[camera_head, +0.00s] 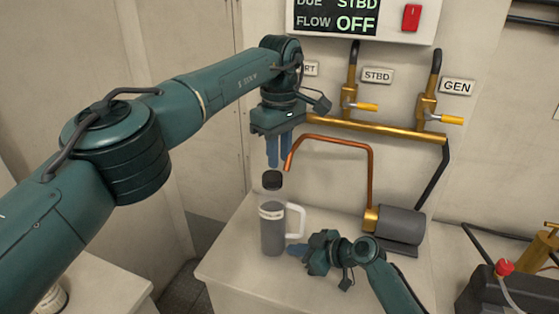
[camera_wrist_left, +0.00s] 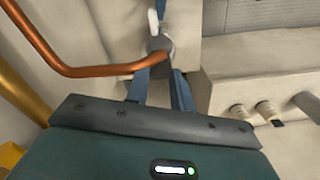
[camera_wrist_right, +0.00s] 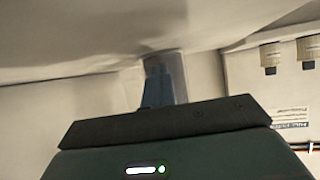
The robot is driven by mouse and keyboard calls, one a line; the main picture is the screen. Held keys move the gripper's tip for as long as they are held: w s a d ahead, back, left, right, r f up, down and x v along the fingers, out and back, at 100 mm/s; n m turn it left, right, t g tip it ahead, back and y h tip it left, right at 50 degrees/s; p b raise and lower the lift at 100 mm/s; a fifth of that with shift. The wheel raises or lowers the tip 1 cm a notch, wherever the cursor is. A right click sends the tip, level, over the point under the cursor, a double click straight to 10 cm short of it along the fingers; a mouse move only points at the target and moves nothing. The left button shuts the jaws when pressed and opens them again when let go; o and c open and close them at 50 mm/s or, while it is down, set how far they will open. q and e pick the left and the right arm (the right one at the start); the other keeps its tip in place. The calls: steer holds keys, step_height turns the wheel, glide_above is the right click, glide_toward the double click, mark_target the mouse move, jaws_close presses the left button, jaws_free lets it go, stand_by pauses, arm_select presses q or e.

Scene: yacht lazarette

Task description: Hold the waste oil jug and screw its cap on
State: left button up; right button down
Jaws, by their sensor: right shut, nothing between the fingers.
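The waste oil jug (camera_head: 273,232) stands upright on the white bench, a grey body with a pale label and a white handle (camera_head: 297,220) on its right. The left wrist view shows the jug's top (camera_wrist_left: 160,43) beyond the fingertips. My right gripper (camera_head: 294,249) is shut and empty, low beside the jug near its handle. The jug's grey side (camera_wrist_right: 178,75) shows behind its fingers.
A copper pipe (camera_head: 330,139) curves down with its end close to the left gripper. A grey pump (camera_head: 400,224) stands on the bench to the right. Brass valves (camera_head: 348,100) and a display panel (camera_head: 362,20) are on the wall. The bench front (camera_head: 235,275) is clear.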

arm_select(q)
steer(key=shift+r, duration=0.85)
arm_select(e)
steer(key=c, duration=1.7)
jaws_free()
steer(key=shift+d, duration=0.1)
